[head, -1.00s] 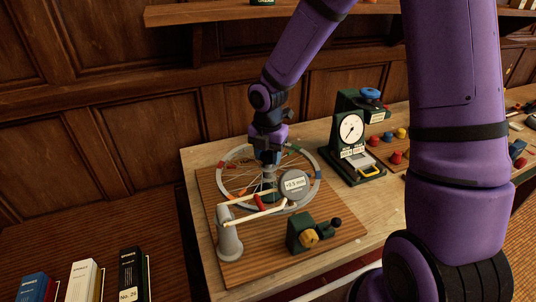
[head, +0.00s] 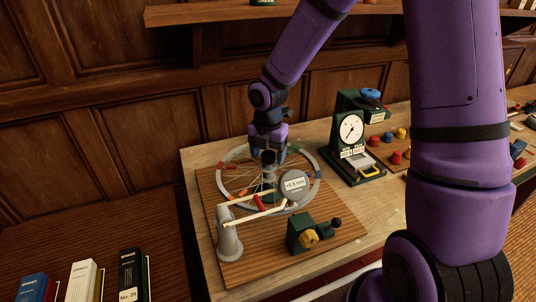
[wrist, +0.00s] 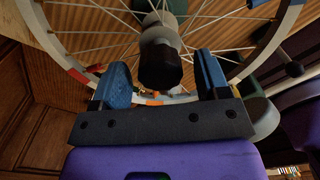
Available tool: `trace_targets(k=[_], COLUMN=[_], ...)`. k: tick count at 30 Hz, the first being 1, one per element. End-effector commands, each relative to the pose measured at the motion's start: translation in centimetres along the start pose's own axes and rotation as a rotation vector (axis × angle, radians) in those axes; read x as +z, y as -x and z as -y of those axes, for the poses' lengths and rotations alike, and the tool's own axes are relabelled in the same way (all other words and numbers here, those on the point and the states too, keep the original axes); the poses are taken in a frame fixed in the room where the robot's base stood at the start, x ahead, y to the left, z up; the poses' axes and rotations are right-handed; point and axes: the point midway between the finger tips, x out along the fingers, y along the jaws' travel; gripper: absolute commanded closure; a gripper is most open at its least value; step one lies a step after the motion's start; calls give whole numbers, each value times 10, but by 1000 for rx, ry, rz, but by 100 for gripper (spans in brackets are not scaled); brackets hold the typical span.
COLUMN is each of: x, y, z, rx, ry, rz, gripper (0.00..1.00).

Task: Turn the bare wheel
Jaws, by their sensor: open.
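The bare wheel (head: 311,193) is a grey spoked rim with coloured marks, lying flat above a wooden board. Its hub carries a dark knob (head: 268,157), also seen in the wrist view (wrist: 160,65). Part of the rim (wrist: 75,75) passes below the knob there. Whether a finger touches the knob cannot be told.
A round gauge (head: 294,185) reading about +0.9 mm sits on a jointed arm from a grey post (head: 229,238) in front of the wheel. A green dial stand (head: 352,140) is at right.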

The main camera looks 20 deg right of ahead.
Motion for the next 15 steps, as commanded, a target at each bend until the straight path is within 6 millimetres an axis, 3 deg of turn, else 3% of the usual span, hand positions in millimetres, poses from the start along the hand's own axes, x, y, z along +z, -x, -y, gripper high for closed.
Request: trace_targets(k=[15], x=[1], y=[86], z=[0], rx=[3], ry=[-1], rz=[4], gripper=[31])
